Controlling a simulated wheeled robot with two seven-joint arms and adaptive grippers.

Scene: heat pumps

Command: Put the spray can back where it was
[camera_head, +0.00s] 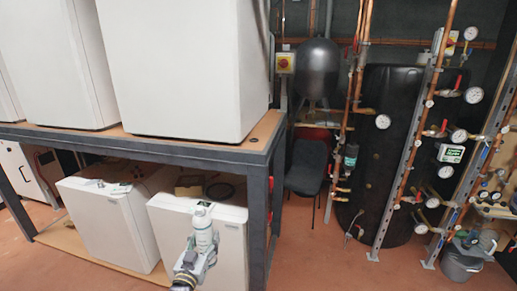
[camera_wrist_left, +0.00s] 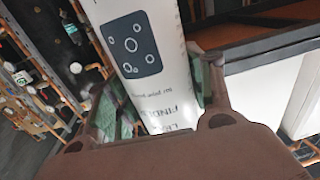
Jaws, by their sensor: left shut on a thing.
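The spray can (camera_head: 203,228) is white with a pale top, and it stands roughly upright in my left gripper (camera_head: 195,257). In the head view the can is in front of the right-hand white box on the lower shelf; I cannot tell whether it touches anything there. In the left wrist view the can (camera_wrist_left: 143,60) shows a dark label with white circles and printed text, and the fingers of my left gripper (camera_wrist_left: 160,100) close on it from both sides. The can's far end is cut off in that view. My right gripper is not in view.
A dark metal bench frame (camera_head: 140,147) carries large white units (camera_head: 185,65) on top. Below are two white boxes (camera_head: 110,225), with small items and a black cable on their tops. Pipes, gauges and a black tank (camera_head: 385,150) stand right. The red floor (camera_head: 330,265) between is clear.

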